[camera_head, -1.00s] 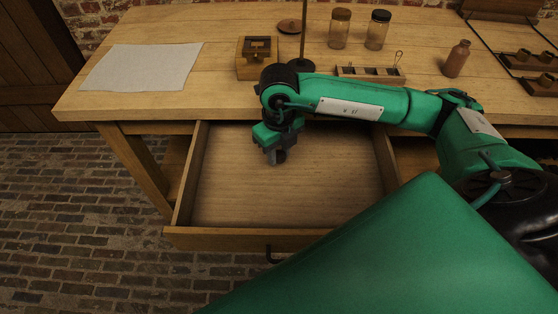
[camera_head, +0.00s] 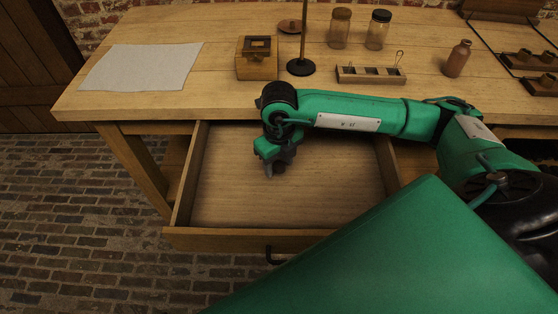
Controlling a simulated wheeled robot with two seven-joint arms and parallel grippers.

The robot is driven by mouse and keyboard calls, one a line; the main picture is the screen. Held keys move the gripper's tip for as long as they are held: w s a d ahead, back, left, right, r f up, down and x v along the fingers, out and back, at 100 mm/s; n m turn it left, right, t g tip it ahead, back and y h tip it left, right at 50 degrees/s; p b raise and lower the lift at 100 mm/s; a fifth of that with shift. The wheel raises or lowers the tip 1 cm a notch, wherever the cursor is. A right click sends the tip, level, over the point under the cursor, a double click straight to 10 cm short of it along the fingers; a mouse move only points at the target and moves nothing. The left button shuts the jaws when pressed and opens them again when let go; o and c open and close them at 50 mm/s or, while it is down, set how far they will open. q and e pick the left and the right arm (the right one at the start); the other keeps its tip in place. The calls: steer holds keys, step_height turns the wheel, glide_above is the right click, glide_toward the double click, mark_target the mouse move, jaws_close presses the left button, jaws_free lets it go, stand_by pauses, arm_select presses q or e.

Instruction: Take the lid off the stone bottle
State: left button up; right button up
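A small reddish-brown bottle (camera_head: 456,60), which looks like the stone bottle, stands upright at the right of the bench top. It has a narrow neck with a small top; I cannot tell the lid from the neck. My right gripper (camera_head: 274,171) points down over the open drawer, well to the left of the bottle and apart from it. Its fingers are small and dark, and I cannot tell whether they are open or shut. My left gripper is out of view.
The open drawer (camera_head: 235,205) looks empty. On the bench stand two lidded glass jars (camera_head: 340,30) (camera_head: 377,32), a slotted wooden rack (camera_head: 371,77), a dark rod on a round base (camera_head: 301,66) and a wooden box (camera_head: 257,66). A pale sheet (camera_head: 140,68) lies at the left.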

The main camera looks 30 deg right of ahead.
mark_target(278, 164)
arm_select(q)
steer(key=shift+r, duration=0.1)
arm_select(e)
steer(key=shift+r, duration=0.1)
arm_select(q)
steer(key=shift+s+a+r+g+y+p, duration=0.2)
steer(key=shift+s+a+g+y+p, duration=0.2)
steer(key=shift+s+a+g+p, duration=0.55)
arm_select(e)
step_height(278, 164, up, 12)
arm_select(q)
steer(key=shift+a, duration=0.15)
